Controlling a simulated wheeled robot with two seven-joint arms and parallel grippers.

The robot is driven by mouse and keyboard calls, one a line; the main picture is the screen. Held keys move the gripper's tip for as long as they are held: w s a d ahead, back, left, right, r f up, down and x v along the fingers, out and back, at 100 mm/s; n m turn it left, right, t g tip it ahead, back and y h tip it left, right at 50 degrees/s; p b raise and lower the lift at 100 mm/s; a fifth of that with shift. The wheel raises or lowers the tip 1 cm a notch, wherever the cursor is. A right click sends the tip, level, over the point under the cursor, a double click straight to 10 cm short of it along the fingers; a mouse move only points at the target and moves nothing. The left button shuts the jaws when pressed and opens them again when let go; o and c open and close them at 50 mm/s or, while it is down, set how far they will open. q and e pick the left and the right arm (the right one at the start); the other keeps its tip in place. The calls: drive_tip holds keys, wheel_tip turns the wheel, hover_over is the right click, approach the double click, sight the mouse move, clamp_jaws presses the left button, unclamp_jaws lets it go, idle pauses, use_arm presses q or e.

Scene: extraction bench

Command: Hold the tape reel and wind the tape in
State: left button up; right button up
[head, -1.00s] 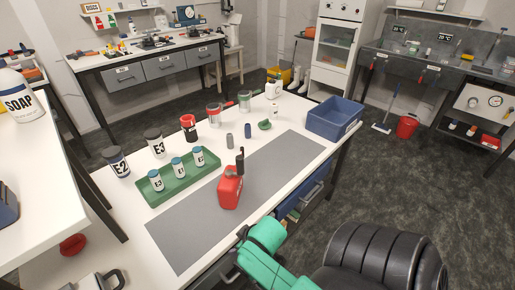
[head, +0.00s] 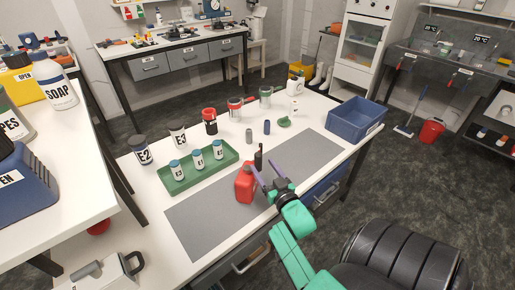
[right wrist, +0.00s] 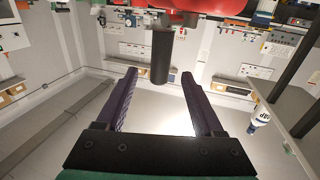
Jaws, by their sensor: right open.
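The red tape reel (head: 245,182) stands upright on the grey mat, with a dark upright post or grip (head: 258,158) beside its top. I cannot make out any pulled-out tape. My right gripper (head: 265,165) is open, its two purple fingers reaching from the right toward the dark grip. In the right wrist view, the dark cylinder (right wrist: 161,55) lies ahead of and between the open fingertips (right wrist: 158,75), not clamped; the red reel body (right wrist: 205,6) is cut off by the top edge. My left gripper is not in view.
The grey mat (head: 200,225) is otherwise bare. Another white table (head: 70,185) stands at the left.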

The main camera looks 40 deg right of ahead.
drive_tip(key=x, duration=0.8)
drive_tip(key=shift+p, duration=0.3)
clamp_jaws()
drive_tip(key=shift+s+f, duration=0.1)
idle(1.6)
unclamp_jaws()
